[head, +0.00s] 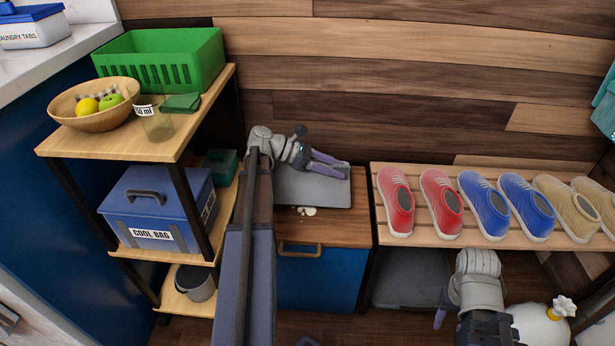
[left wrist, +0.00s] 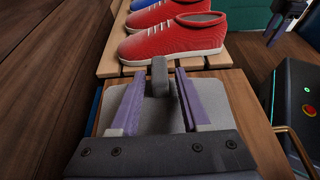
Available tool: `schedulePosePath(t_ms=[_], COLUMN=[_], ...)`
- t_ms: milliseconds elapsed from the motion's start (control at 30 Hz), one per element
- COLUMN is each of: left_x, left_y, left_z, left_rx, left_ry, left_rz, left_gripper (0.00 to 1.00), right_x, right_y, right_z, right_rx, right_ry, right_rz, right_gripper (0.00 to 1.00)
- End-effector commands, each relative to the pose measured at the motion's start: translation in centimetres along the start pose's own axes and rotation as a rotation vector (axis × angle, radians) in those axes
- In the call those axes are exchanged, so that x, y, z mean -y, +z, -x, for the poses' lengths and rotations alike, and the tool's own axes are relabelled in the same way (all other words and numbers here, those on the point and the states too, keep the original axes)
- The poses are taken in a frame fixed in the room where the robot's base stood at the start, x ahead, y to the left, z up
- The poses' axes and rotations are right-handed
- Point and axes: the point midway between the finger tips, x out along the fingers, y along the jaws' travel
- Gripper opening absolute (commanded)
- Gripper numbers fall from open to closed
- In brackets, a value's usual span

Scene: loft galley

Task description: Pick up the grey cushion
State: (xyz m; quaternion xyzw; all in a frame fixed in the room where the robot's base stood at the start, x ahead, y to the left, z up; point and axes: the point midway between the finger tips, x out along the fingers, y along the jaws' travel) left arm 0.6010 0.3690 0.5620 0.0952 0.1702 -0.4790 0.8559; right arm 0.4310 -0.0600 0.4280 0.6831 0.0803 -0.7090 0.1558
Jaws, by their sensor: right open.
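The grey cushion (head: 312,192) lies flat on the wooden top of a low blue cabinet, against the plank wall. In the left wrist view the cushion (left wrist: 225,98) has rounded corners and a raised grey tab (left wrist: 160,76). My left gripper (head: 328,163) is over the cushion. In the left wrist view its purple fingers (left wrist: 161,84) stand apart, one on each side of the tab, with visible gaps; contact with the cushion cannot be told. My right gripper (head: 442,315) is low in front of the shoe bench, open, its fingers mostly hidden by its arm.
Small pale pieces (head: 305,211) lie beside the cushion. The slatted bench (head: 405,238) to the right holds red, blue and tan shoes, with a dark grey flat item (head: 410,285) beneath. A shelf cart (head: 110,147) with a cool bag (head: 150,205) stands left.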

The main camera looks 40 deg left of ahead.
Motion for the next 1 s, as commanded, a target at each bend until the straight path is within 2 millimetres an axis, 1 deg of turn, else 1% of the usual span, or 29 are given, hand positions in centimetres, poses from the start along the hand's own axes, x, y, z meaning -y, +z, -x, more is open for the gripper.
schedulePosePath(t_ms=[33, 300, 400, 1000], left_x=[0.0, 0.0, 0.0, 0.0], left_y=[-0.01, -0.01, -0.02, -0.02], left_z=[0.01, 0.02, 0.02, 0.02], left_rx=[0.0, 0.0, 0.0, 0.0], left_ry=[0.0, 0.0, 0.0, 0.0], left_rz=[0.0, 0.0, 0.0, 0.0], left_gripper=[0.4, 0.09, 0.0, 0.0], right_x=[0.0, 0.0, 0.0, 0.0], right_y=[0.0, 0.0, 0.0, 0.0], right_z=[0.0, 0.0, 0.0, 0.0], right_rx=[0.0, 0.0, 0.0, 0.0], right_ry=[0.0, 0.0, 0.0, 0.0], right_rz=[0.0, 0.0, 0.0, 0.0], right_gripper=[0.5, 0.5, 0.5, 0.5])
